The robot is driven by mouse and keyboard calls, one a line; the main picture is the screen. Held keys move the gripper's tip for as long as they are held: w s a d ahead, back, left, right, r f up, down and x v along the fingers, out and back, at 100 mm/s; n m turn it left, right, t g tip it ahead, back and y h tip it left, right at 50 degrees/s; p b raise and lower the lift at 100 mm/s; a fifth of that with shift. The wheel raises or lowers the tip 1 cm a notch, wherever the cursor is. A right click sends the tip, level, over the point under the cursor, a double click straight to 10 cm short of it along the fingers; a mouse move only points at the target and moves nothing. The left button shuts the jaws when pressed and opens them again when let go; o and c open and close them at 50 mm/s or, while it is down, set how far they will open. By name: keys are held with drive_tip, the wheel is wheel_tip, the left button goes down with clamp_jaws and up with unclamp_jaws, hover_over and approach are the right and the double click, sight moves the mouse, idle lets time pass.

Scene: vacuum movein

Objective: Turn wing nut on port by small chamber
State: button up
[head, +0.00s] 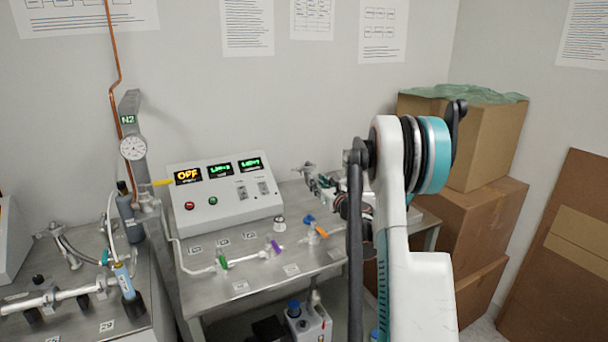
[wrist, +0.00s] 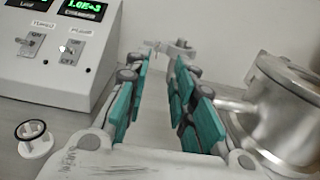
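The small chamber (wrist: 285,118) is a shiny metal cylinder at the right of the wrist view, with a side tube reaching toward my fingers. A small metal fitting (wrist: 180,45), which looks like the port clamp with its wing nut, shows beyond my fingertips. It also appears at the back of the bench in the head view (head: 307,168). My gripper (wrist: 162,65) has teal-padded fingers spread apart with nothing between them, and they point toward the fitting. In the head view my arm hides the chamber and most of my gripper (head: 322,184).
The control box (head: 225,193) with displays stands left of my gripper. A white knob with a black ring (wrist: 35,138) sits on the bench. Valves with green (head: 223,262), purple and orange handles line the bench front. Cardboard boxes (head: 470,220) are stacked at the right.

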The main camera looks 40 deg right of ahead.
sight(301, 172)
drive_tip(key=b+x, duration=0.2)
drive_tip(key=x, duration=0.9)
drive_tip(key=shift+b, duration=0.4)
drive_tip(key=shift+w+a, duration=0.1)
clamp_jaws()
